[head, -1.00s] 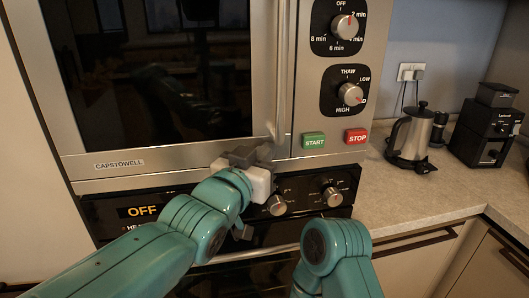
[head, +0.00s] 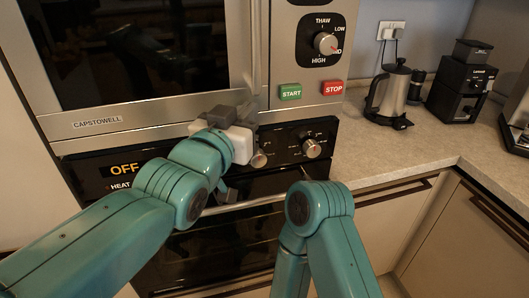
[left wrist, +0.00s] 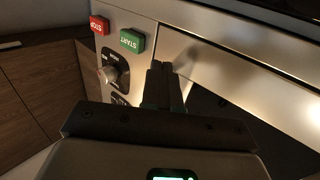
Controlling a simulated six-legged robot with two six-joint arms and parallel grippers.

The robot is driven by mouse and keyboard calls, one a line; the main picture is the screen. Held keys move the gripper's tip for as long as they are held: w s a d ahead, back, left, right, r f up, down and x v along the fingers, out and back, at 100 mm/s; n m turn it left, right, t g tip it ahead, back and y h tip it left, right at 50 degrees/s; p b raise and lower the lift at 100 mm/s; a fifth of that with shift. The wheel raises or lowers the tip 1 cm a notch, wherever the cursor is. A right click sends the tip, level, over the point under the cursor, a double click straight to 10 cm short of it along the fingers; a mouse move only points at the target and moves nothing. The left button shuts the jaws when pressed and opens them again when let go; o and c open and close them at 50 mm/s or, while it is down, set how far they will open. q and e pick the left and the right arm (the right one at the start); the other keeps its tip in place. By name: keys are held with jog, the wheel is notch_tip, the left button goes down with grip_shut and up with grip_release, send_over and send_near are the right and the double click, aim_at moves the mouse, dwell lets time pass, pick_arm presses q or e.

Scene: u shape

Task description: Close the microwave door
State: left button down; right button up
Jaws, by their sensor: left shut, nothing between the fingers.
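The microwave door (head: 150,113), silver with a dark window, fills the upper left of the head view. Its vertical handle (head: 253,45) runs along its right edge. The door looks flush or nearly flush with the control panel; I cannot tell if a small gap remains. My left gripper (head: 238,112) is at the door's lower right corner, by the handle's lower end. In the left wrist view its fingers (left wrist: 159,78) are shut and empty, in front of the seam between panel and door (left wrist: 235,72). Contact is unclear. My right arm shows at lower middle, its gripper hidden.
The START button (head: 290,92) and STOP button (head: 333,88) sit right of the door. An oven with knobs (head: 311,148) is below. A kettle (head: 392,94) and a black coffee machine (head: 461,88) stand on the counter (head: 400,148) at right.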

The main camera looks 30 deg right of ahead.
pick_arm(q)
jog(key=s+a+b, duration=0.2)
jog(key=s+a, duration=0.1)
jog(key=s, duration=0.6)
jog(key=shift+s+b, duration=0.4)
